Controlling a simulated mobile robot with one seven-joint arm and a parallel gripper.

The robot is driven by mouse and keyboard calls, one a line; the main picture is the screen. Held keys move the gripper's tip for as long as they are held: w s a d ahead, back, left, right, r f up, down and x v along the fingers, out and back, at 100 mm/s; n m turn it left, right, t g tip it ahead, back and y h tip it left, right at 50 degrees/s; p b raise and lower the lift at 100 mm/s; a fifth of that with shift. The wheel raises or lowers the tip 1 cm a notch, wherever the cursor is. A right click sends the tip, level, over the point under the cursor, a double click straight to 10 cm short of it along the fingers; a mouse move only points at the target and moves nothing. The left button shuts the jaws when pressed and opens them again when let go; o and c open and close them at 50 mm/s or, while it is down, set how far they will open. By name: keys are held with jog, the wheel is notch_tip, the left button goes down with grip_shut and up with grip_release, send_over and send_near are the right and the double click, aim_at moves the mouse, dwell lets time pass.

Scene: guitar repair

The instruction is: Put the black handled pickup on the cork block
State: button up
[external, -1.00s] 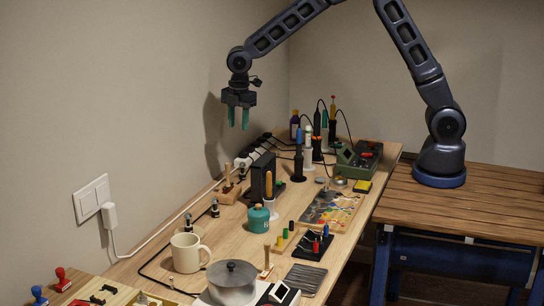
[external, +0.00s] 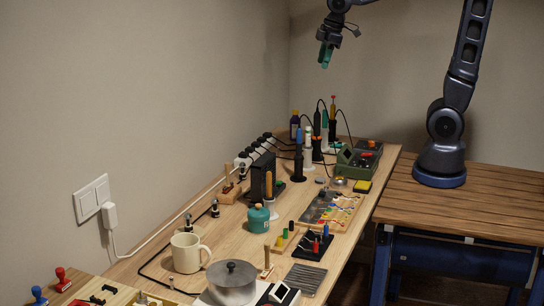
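My gripper (external: 325,57) is high above the far end of the bench. Its teal fingers overlap from this side, so I cannot tell whether they are open, and nothing is seen hanging from them. Several small pieces with upright coloured handles stand mid-bench. Some are on a tan strip (external: 277,250), which may be the cork block, and some on a black pad (external: 301,254). Two dark-topped small pieces (external: 215,208) stand further left near the cable. I cannot tell which piece is the black handled pickup. My gripper is far above and behind all of these.
A cream mug (external: 186,253), a metal pot (external: 231,283) and a teal canister (external: 258,219) stand on the bench. Tall bottles and tools (external: 298,155) and a green device (external: 357,160) crowd the far end. A wooden table (external: 490,210) carries my base.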

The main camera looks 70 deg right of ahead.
jog(key=s+d+m, duration=0.2)
jog(key=s+m, duration=0.1)
jog(key=s, duration=0.6)
jog(key=s+d+m+t, duration=0.1)
jog(key=s+d+m, duration=0.2)
jog(key=s, duration=0.6)
jog(key=shift+s+d+f+m+t, duration=0.2)
jog(key=shift+d+f+m+t, duration=0.1)
jog(key=shift+d, duration=0.05)
